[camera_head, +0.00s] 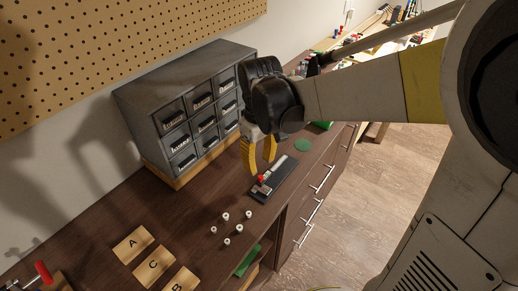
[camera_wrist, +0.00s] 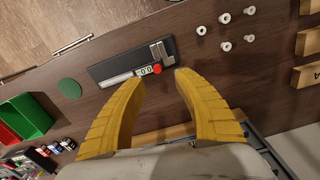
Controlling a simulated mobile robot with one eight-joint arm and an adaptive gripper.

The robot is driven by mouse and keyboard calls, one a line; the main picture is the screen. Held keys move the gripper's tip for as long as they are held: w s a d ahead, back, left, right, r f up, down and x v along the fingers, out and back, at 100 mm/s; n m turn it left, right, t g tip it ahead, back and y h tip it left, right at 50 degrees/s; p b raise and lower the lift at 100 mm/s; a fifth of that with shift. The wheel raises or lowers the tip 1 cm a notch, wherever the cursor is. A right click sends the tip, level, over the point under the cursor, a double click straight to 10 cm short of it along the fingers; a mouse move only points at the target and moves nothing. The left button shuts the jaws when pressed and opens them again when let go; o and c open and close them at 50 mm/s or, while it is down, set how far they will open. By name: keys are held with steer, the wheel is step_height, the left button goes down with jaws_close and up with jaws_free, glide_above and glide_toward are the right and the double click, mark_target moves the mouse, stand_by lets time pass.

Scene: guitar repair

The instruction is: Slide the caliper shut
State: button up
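The caliper (camera_head: 281,166) lies on a dark rectangular mat (camera_head: 286,182) on the workbench. In the wrist view the caliper (camera_wrist: 117,80) has a silver beam, a small display and a red knob (camera_wrist: 157,69), with grey jaws (camera_wrist: 161,50) at its right end. The jaw gap is too small to judge clearly. My gripper (camera_head: 260,168) is above the mat, with its yellow fingers pointing down. In the wrist view my gripper (camera_wrist: 159,76) is open and empty, its fingertips apart on either side of the display and knob in the picture. No contact is visible.
A grey drawer cabinet (camera_head: 150,88) stands behind against the wall. Several small white pegs (camera_head: 226,241) and wooden plates lettered A (camera_head: 122,246), C and B lie toward the front. A green disc (camera_head: 303,145) and green and red bins (camera_wrist: 25,115) lie beyond the mat.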

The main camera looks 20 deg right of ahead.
mark_target(260, 178)
step_height(260, 178, up, 5)
steer(key=shift+r, duration=0.15)
stand_by(0.4)
steer(key=s+d+r+m+t, duration=0.2)
steer(key=s+m+t, duration=0.3)
steer(key=s, duration=0.5)
steer(key=shift+s+d+t, duration=0.15)
steer(key=shift+d+t, duration=0.7)
steer(key=shift+t, duration=0.25)
steer(key=shift+f, duration=0.1)
stand_by(0.8)
